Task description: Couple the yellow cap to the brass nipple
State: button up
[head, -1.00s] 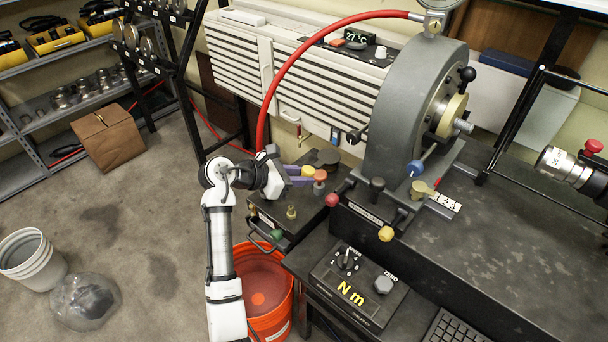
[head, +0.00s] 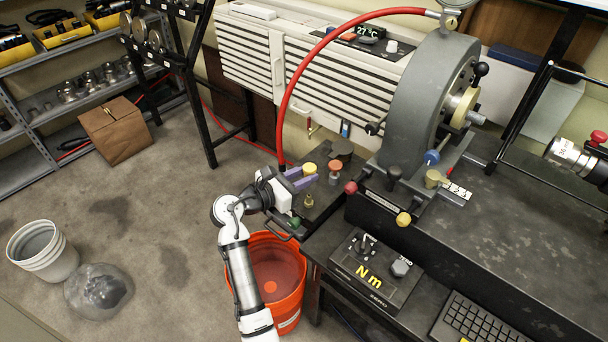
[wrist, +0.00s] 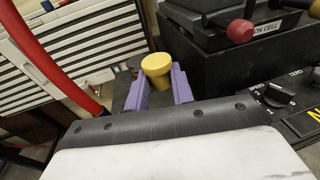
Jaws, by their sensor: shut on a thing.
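My gripper (head: 302,177) has purple fingers and is shut on the yellow cap (head: 309,167). In the wrist view the cap (wrist: 157,66) sits upright between the two purple fingers (wrist: 157,90), its wider top above them. The brass nipple (head: 308,200) stands upright on the dark bench shelf. The cap is up and behind the nipple in the head view, apart from it. The nipple does not show in the wrist view.
An orange-topped fitting (head: 335,170) stands close to the right of the gripper. A green knob (head: 294,222) and red knob (head: 351,187) flank the shelf. An orange bucket (head: 285,285) is below. The grey torque machine (head: 415,110) rises at the right.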

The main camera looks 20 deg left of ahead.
aim_at(306, 199)
jog(key=shift+f+b, duration=0.85)
jog(key=shift+f, duration=2.1)
jog(key=shift+f, duration=0.1)
jog(key=shift+f, duration=0.5)
jog(key=shift+f, duration=0.35)
jog(key=shift+f, duration=0.25)
jog(key=shift+f, duration=0.55)
dwell(0.6)
